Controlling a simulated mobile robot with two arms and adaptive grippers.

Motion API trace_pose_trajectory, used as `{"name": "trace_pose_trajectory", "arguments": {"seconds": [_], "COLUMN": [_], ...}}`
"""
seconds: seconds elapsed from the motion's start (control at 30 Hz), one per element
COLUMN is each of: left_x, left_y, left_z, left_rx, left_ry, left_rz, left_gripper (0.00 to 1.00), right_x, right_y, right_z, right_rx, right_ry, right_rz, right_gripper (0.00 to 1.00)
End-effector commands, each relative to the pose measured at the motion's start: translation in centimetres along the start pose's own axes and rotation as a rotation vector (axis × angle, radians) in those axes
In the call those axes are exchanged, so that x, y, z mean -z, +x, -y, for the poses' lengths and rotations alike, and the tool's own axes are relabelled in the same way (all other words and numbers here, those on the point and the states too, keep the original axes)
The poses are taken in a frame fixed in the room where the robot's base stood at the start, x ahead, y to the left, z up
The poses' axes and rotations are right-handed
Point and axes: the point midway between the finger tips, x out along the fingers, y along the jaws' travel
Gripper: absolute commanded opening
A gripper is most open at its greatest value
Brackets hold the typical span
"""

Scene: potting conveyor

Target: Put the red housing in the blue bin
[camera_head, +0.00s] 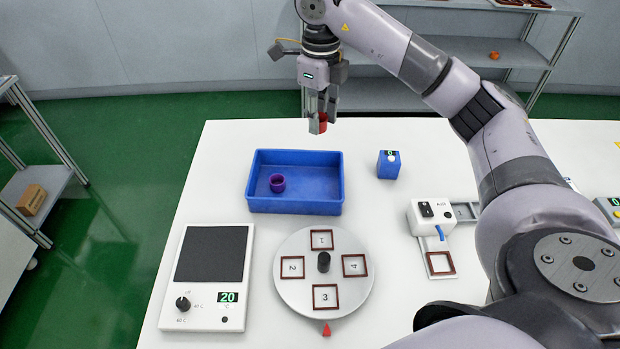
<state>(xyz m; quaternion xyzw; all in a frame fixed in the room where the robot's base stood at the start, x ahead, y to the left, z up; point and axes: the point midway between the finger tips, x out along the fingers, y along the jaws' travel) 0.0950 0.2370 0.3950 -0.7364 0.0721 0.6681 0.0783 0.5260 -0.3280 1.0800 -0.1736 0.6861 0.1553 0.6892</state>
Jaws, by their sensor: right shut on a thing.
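The red housing (323,122) is a small red piece held between the fingers of my right gripper (318,120). The gripper is shut on it and points down. In the head view it appears just beyond the far right part of the blue bin (333,205), above the table's far edge. Part of the housing is hidden by the fingers. The blue bin is a shallow open tray on the table with a small purple cup-like part (277,183) inside it, at the left. My left gripper is not in view.
A round turntable (323,309) with numbered frames stands in front of the bin. A hotplate-like device (208,240) is at left, a small blue box (388,164) right of the bin, and a white device (432,215) further right. A shelf (470,52) stands behind.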

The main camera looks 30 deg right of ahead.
Motion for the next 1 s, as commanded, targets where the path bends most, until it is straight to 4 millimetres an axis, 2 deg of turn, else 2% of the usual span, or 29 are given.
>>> {"name": "trace_pose_trajectory", "arguments": {"seconds": [0.03,0.1,0.2,0.37,0.5,0.67,0.83,1.0], "left_x": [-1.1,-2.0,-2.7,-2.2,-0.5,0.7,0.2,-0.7], "left_y": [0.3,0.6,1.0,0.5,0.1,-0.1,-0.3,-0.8], "left_z": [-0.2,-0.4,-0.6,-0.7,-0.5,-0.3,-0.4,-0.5], "left_rx": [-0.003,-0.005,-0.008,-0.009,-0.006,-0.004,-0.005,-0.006], "left_ry": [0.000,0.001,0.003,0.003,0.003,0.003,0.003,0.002], "left_rz": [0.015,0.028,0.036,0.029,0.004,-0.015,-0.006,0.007], "left_gripper": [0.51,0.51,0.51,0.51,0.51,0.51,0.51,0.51], "right_x": [0.1,0.1,0.1,0.2,0.2,0.1,0.1,0.1], "right_y": [1.4,3.1,5.3,9.1,12.2,14.1,15.3,17.9], "right_z": [-0.2,-0.3,-0.4,-0.4,-0.5,-0.4,-0.5,-0.6], "right_rx": [-0.004,-0.005,-0.006,-0.004,-0.003,-0.001,-0.001,-0.003], "right_ry": [-0.002,-0.002,-0.003,-0.002,-0.002,-0.001,-0.002,-0.002], "right_rz": [-0.005,-0.006,-0.005,-0.007,-0.006,-0.001,-0.002,-0.004], "right_gripper": [0.17,0.17,0.17,0.17,0.17,0.17,0.17,0.17]}}
